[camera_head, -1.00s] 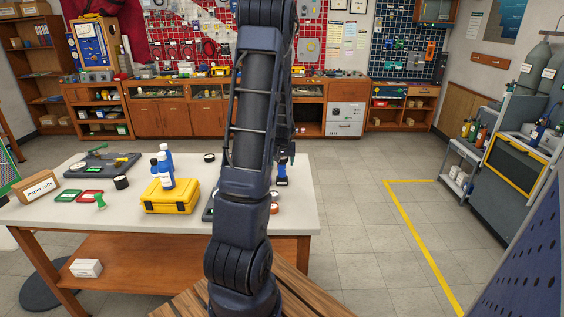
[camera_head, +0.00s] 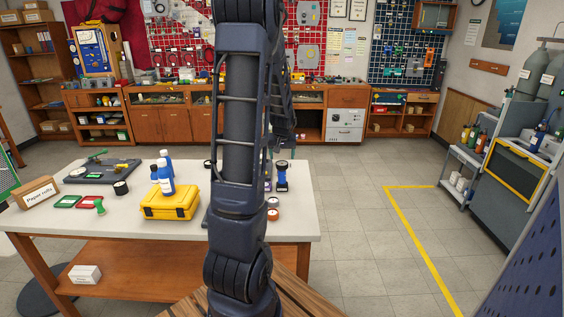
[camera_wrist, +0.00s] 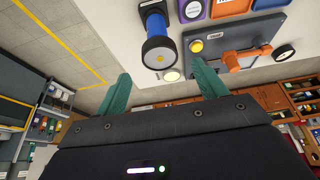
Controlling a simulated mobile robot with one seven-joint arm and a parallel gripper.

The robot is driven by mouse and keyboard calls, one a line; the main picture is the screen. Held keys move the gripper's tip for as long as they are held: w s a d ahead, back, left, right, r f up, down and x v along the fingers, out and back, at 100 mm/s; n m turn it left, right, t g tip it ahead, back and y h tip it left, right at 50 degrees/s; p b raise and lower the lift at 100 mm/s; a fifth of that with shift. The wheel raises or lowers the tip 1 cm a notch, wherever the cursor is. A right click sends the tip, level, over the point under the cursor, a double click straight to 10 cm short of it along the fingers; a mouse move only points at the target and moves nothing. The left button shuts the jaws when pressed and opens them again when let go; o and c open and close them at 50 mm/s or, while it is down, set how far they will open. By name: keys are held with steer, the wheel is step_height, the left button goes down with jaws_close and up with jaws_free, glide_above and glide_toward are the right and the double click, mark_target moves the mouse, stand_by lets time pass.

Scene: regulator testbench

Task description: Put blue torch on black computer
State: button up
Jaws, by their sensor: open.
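The blue torch (camera_head: 282,176) stands on the white table just right of my arm in the head view. In the wrist view the blue torch (camera_wrist: 157,38) has its round dark lens end towards the camera, beyond my fingers. My gripper (camera_wrist: 162,87) is open, its two green fingers apart with nothing held between them. The torch is apart from the fingers. A dark, flat device (camera_head: 103,171), possibly the black computer, lies at the table's back left with small items on it. My arm hides my gripper and part of the table in the head view.
A yellow case (camera_head: 169,203) and blue-and-white bottles (camera_head: 164,175) stand left of my arm. A grey panel (camera_wrist: 225,46) with an orange part lies beside the torch in the wrist view. Coloured rolls (camera_head: 272,214) lie near my arm. Floor right of the table is clear.

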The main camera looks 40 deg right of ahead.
steer(key=w+a+r+n, duration=0.1)
steer(key=a+r, duration=0.3)
steer(key=a, duration=0.5)
steer(key=w+a+r+n+y, duration=0.1)
steer(key=w+a+r+n, duration=0.1)
steer(key=a+r, duration=0.45)
steer(key=w+a+r+n, duration=0.1)
steer(key=a+r, duration=0.2)
steer(key=a, duration=0.8)
steer(key=s+a+r+n+y, duration=0.1)
steer(key=s+a+n, duration=0.1)
steer(key=s+a, duration=0.4)
steer(key=s+a+r+n+t+y, duration=0.1)
steer(key=s+a, duration=0.6)
steer(key=a, duration=0.8)
steer(key=shift+s+r+n, duration=0.3)
steer(key=shift+r+n, duration=0.3)
steer(key=shift+n, duration=0.4)
